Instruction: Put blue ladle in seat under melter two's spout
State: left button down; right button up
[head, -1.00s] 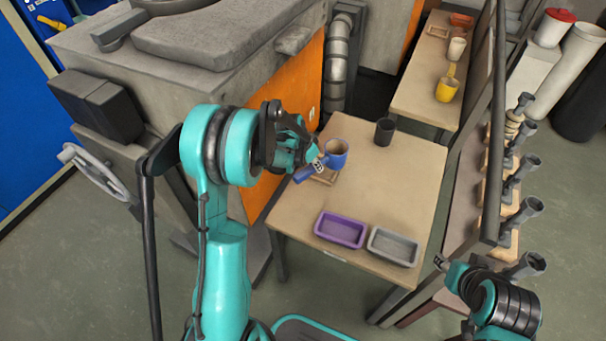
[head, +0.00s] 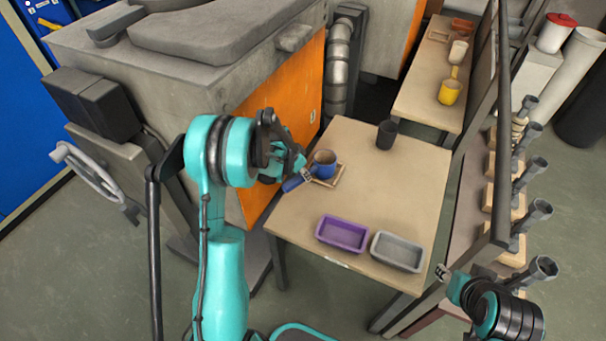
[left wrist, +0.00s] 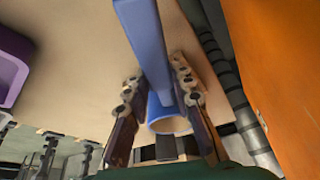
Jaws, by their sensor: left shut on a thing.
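The blue ladle (head: 323,165) has its cup upright over or on the small square wooden seat (head: 341,178), on the table beside the near orange-fronted melter (head: 262,125). Whether the cup touches the seat's bottom I cannot tell. My left gripper (head: 304,175) is shut on the ladle's handle, just left of the cup. In the left wrist view, the fingers (left wrist: 160,100) stand either side of the blue ladle (left wrist: 145,45). The spout is not clearly visible. My right gripper (head: 442,272) is low at the right, away from the table, too small to read.
A purple tray (head: 342,234) and a grey tray (head: 397,251) lie at the table's near edge. A dark cup (head: 385,134) stands at the back. A yellow ladle (head: 450,92) is on the far table. The table's (head: 400,190) right middle is clear.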

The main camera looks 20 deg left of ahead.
pick_arm(q)
jog(key=c, duration=1.3)
grip_release()
jog(key=shift+f, duration=0.1)
jog(key=shift+r, duration=0.3)
jog(key=p+v, duration=0.5)
jog(key=v, duration=0.7)
jog(key=s+d+r+n+t+y, duration=0.1)
jog(key=s+d+r+n, duration=0.1)
jog(key=s+d+r, duration=0.75)
jog(key=s+d+r+n+t, duration=0.1)
jog(key=s+d, duration=0.1)
jog(key=s, duration=0.5)
jog(key=s+d+r+n+t, duration=0.1)
jog(key=s+d+r+n, duration=0.1)
jog(key=s, duration=0.4)
jog(key=shift+s+y, duration=0.35)
jog(key=shift+y, duration=0.05)
jog(key=shift+r, duration=0.1)
